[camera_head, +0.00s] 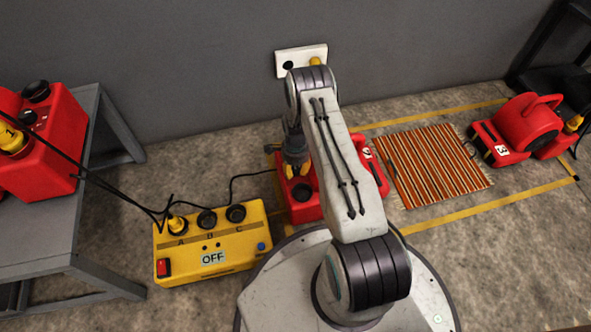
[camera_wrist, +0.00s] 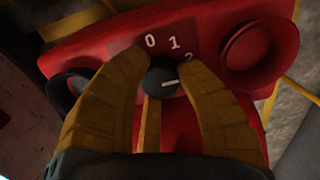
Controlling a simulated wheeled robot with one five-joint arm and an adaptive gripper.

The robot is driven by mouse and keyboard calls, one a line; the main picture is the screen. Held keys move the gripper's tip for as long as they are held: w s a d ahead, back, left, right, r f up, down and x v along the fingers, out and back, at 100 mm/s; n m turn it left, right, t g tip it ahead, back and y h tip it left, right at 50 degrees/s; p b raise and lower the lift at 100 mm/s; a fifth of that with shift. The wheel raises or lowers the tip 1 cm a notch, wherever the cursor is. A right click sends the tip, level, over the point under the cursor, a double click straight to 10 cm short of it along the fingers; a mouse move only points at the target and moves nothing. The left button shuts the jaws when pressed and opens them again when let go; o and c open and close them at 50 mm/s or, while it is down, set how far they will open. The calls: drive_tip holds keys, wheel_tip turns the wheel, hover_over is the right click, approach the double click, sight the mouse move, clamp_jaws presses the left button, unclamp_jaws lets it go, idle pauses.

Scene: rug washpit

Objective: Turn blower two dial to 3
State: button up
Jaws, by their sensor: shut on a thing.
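The red blower (camera_head: 302,211) stands on the floor behind my arm, which hides much of it. Its dial (camera_wrist: 160,82) is a dark round knob with a white pointer line, seen in the wrist view. The numerals 0, 1 and part of 2 show on the dark dial plate (camera_wrist: 160,48); no 3 is visible. The pointer aims right, slightly below the 2. My gripper (camera_head: 295,167) reaches down onto this blower. In the wrist view its yellow fingers (camera_wrist: 160,72) are shut on the dial, one on each side.
A yellow power box (camera_head: 213,254) reading OFF stands left of the blower. Blower 1 (camera_head: 45,150) sits on a grey table (camera_head: 58,235). Blower 3 (camera_head: 525,130) stands beyond the striped rug (camera_head: 432,163). A wall socket (camera_head: 300,60) is behind. Black cables cross the left floor.

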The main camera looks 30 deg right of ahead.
sight(295, 170)
idle(0.4)
drive_tip(key=o, duration=1.2)
drive_tip(key=shift+w+r, duration=0.1)
drive_tip(key=shift+r, duration=0.05)
drive_tip(key=shift+r, duration=0.65)
drive_tip(key=shift+s+r, duration=0.2)
drive_tip(key=shift+r, duration=2.9)
drive_tip(key=shift+c, duration=0.3)
